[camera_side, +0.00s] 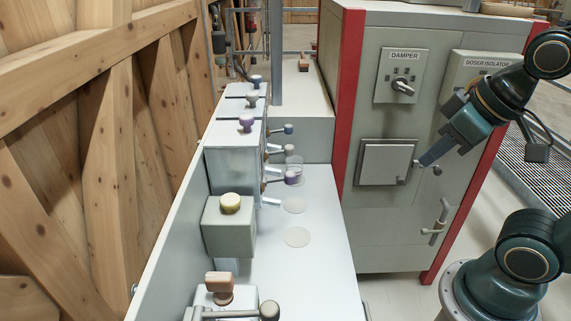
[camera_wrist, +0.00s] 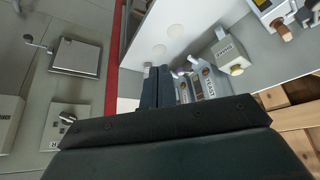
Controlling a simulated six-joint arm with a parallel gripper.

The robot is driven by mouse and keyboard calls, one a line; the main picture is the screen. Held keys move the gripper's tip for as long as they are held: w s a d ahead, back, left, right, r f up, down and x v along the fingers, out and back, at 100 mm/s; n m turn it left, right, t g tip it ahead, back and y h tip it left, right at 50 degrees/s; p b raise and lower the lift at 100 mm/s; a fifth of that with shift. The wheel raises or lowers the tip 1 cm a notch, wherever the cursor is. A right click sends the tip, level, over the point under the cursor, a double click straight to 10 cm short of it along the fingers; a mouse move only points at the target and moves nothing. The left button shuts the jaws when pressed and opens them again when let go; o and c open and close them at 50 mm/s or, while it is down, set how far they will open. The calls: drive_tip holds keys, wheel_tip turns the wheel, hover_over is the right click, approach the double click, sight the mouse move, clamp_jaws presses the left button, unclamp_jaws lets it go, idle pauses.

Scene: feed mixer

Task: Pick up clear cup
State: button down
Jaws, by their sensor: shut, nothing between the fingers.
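A clear cup (camera_side: 294,164) stands on the white counter (camera_side: 318,235), in front of the dispenser levers. It is faint and partly hidden by a purple-knobbed lever. I cannot make it out surely in the wrist view. My gripper (camera_side: 424,162) is shut and empty, well to the right of the cup, in front of the grey cabinet. In the wrist view my gripper (camera_wrist: 156,74) has its fingers together, pointing toward the counter and dispensers.
Dispensers with knobs (camera_side: 247,122) line the counter's left. Two pale discs (camera_side: 296,237) mark its bare surface. Wooden wall at left.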

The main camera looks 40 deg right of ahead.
drive_tip(key=c, duration=0.5)
unclamp_jaws()
drive_tip(key=w+d+f+n, duration=0.1)
drive_tip(key=w+d, duration=0.1)
drive_tip(key=w, duration=0.7)
drive_tip(key=w+d, duration=0.2)
drive_tip(key=w, duration=0.7)
drive_tip(key=w+d+f, duration=0.4)
drive_tip(key=w+f, duration=0.3)
drive_tip(key=w, duration=0.1)
drive_tip(key=w+d+f+n+y, duration=0.1)
drive_tip(key=w+d+f, duration=0.4)
drive_tip(key=w+f, duration=0.2)
drive_tip(key=shift+w+f, duration=0.4)
drive_tip(key=shift+w, duration=0.1)
